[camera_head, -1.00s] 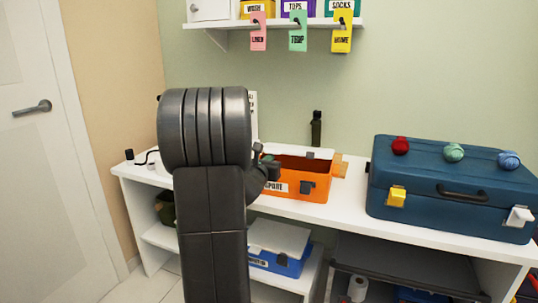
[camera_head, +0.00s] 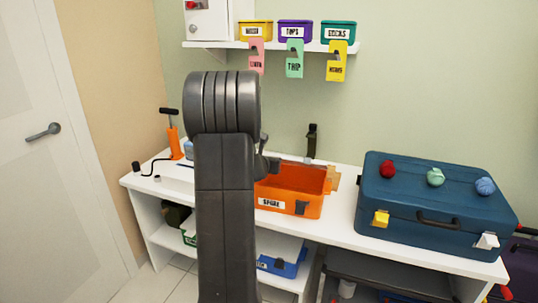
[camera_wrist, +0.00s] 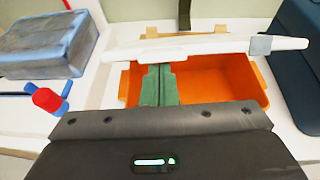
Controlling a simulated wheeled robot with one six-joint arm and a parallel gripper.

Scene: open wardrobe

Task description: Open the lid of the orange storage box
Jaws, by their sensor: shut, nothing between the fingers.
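The orange storage box (camera_head: 290,204), labelled "SPARE", stands on the white bench with its inside exposed in both current views. In the wrist view, its white lid (camera_wrist: 205,48) is raised off the box and seen nearly edge-on along the far side, with a grey latch (camera_wrist: 262,45) on it. My gripper (camera_wrist: 160,85) has its green fingers together and empty, over the box opening and near the lid's underside. I cannot tell whether they touch the lid. In the head view my arm hides the box's left end and most of the gripper.
A blue case (camera_head: 430,205) with three yarn balls stands right of the box. An orange pump (camera_head: 174,140) is at the bench's left end. A wall shelf (camera_head: 280,46) with hanging tags is above.

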